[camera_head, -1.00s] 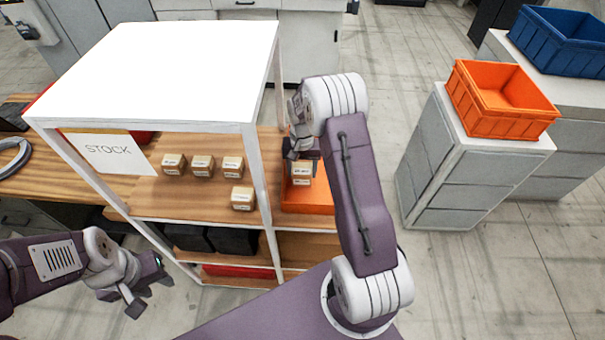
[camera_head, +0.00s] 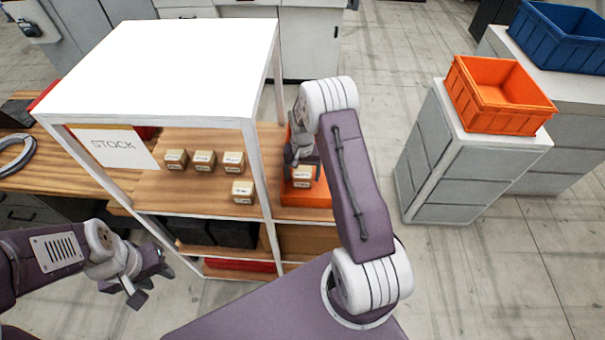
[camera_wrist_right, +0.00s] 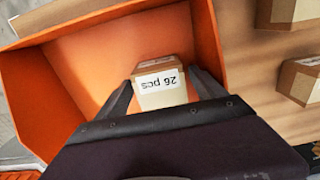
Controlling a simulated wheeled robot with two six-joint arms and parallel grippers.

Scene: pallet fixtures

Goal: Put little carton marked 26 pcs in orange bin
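The small tan carton (camera_wrist_right: 162,92) marked "26 pcs" shows in the right wrist view, its label upside down in the picture. My right gripper (camera_wrist_right: 161,78) has a finger against each side of it. In the head view the carton (camera_head: 302,175) hangs below my right gripper (camera_head: 303,162), within the outline of the orange bin (camera_head: 307,197) on the shelf. The orange bin's wall (camera_wrist_right: 32,92) surrounds it in the wrist view. Whether the carton touches the bin floor I cannot tell. My left gripper (camera_head: 143,278) is empty, fingers apart, low at the left.
Several similar cartons (camera_head: 203,160) stand on the shelf (camera_head: 200,195) left of the bin, beyond a white post (camera_head: 257,170). A STOCK sign (camera_head: 115,148) hangs at the left. Another orange bin (camera_head: 500,118) and a blue bin (camera_head: 560,42) stand on cabinets at the right.

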